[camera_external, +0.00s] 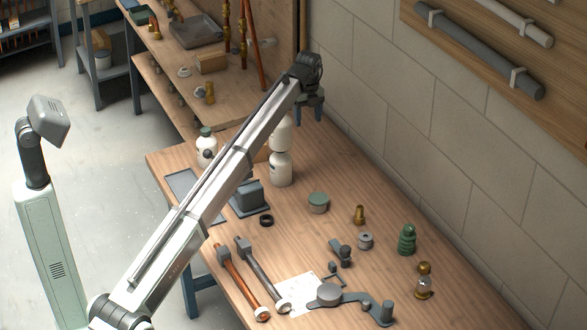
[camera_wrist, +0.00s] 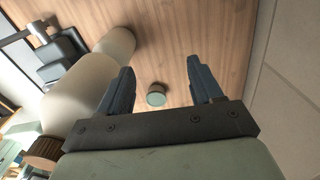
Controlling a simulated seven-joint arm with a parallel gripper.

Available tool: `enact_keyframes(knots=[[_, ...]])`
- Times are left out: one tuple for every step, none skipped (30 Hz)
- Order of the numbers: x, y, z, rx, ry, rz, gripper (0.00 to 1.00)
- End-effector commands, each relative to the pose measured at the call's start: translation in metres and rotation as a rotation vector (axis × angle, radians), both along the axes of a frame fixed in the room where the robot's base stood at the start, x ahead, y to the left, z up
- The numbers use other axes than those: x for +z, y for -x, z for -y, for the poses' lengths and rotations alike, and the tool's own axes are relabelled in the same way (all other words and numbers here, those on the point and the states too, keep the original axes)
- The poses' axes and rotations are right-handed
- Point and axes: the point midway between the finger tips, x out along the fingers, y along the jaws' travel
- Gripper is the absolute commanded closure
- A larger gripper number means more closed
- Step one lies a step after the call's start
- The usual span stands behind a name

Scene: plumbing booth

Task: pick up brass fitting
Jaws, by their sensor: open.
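A small brass fitting (camera_external: 359,215) stands upright on the wooden workbench in the external view, right of a round green-lidded tin (camera_external: 318,203). I cannot make the fitting out in the wrist view. My gripper (camera_external: 309,116) is raised over the far part of the bench beside the wall, behind and above the fitting and well apart from it. In the wrist view my gripper (camera_wrist: 160,78) has its two dark fingers spread with nothing held between them. The green-lidded tin (camera_wrist: 156,95) shows below, in the gap between the fingers.
White bottles (camera_external: 281,168) stand close to my gripper; they fill the left of the wrist view (camera_wrist: 75,95). A grey ring (camera_external: 365,241), a green stacked piece (camera_external: 407,240) and brass-coloured pieces (camera_external: 424,268) lie near the fitting. Wrenches (camera_external: 262,275) lie in front. The block wall (camera_external: 400,120) bounds the right.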

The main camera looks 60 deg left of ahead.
Motion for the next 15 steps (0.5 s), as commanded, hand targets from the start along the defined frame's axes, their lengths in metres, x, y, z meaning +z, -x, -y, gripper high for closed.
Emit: enact_keyframes(knots=[[-0.003, -0.013, 0.032, -0.036, 0.001, -0.001, 0.35], [-0.004, -0.019, 0.048, -0.053, 0.001, -0.002, 0.35], [-0.006, -0.027, 0.070, -0.077, 0.001, -0.003, 0.35], [-0.008, -0.032, 0.086, -0.095, 0.002, -0.004, 0.35], [-0.009, -0.037, 0.102, -0.113, 0.002, -0.004, 0.35], [-0.011, -0.042, 0.124, -0.136, 0.003, -0.006, 0.35], [-0.013, -0.046, 0.141, -0.154, 0.003, -0.006, 0.35], [-0.014, -0.049, 0.156, -0.170, 0.003, -0.007, 0.35], [-0.016, -0.052, 0.176, -0.191, 0.003, -0.008, 0.35], [-0.018, -0.054, 0.189, -0.205, 0.003, -0.008, 0.35], [-0.019, -0.055, 0.202, -0.219, 0.003, -0.008, 0.35], [-0.021, -0.056, 0.218, -0.235, 0.003, -0.009, 0.35], [-0.023, -0.057, 0.230, -0.246, 0.003, -0.009, 0.35], [-0.024, -0.057, 0.240, -0.254, 0.004, -0.008, 0.35], [-0.026, -0.057, 0.255, -0.265, 0.004, -0.009, 0.35]])
